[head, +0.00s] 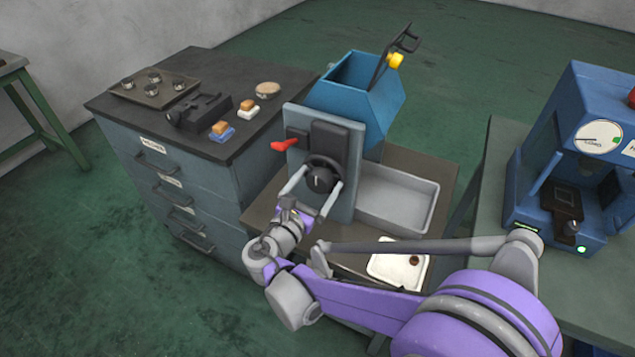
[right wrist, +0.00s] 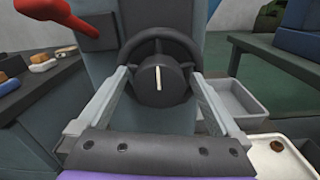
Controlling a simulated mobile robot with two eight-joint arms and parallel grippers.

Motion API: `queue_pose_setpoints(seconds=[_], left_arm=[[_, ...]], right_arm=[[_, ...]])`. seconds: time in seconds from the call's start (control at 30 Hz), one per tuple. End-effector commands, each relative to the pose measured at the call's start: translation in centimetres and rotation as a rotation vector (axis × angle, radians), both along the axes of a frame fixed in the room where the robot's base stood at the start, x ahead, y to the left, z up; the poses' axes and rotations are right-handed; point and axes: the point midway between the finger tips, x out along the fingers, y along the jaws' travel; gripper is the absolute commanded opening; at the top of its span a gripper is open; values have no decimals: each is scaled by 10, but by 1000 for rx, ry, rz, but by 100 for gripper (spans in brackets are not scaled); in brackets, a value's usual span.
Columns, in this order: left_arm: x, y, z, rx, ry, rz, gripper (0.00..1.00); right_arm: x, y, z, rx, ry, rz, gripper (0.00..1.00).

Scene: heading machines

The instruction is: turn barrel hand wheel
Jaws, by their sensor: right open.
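The barrel hand wheel (head: 321,177) is a dark round wheel with a thick hub and a pale line on it, on the front of a grey machine plate (head: 344,192). In the right wrist view the wheel (right wrist: 159,74) fills the middle, and its hub line stands nearly upright. My right gripper (head: 316,188) is open, with one pale finger on each side of the wheel. The right wrist view shows the gripper (right wrist: 160,82) with fingers spread beside the hub. I cannot tell whether the fingers touch the rim. My left gripper is not in view.
A red lever (head: 285,145) sticks out left of the wheel. A blue hopper (head: 357,92) stands behind the plate. A grey tray (head: 397,198) and a white tray (head: 385,271) lie to the right. A dark-topped drawer cabinet (head: 175,165) stands left, a blue press (head: 575,150) right.

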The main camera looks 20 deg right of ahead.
Motion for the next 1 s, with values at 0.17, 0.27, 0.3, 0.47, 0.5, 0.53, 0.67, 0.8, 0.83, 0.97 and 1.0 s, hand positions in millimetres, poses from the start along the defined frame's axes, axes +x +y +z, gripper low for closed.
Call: queue_pose_setpoints(seconds=[0.17, 0.27, 0.3, 0.47, 0.5, 0.53, 0.67, 0.8, 0.83, 0.97, 1.0], left_arm=[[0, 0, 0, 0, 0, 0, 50], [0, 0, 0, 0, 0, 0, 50], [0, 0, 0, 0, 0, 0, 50], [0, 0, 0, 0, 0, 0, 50], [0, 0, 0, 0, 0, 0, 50], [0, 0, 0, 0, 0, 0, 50], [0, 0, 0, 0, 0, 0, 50], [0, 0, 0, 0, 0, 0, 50], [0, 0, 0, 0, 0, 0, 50], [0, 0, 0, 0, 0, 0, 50], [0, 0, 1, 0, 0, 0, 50]], right_arm=[[0, 0, 0, 0, 0, 0, 100], [0, 0, 0, 0, 0, 0, 84], [0, 0, 0, 0, 0, 0, 77], [0, 0, 0, 0, 0, 0, 48], [0, 0, 0, 0, 0, 0, 41], [0, 0, 0, 0, 0, 0, 35], [0, 0, 0, 1, -1, 0, 18], [0, 0, 0, 6, -7, 0, 18], [0, 0, 0, 9, -11, 0, 18], [0, 0, 0, 31, -40, 0, 18], [0, 0, 0, 42, -54, 0, 18]])
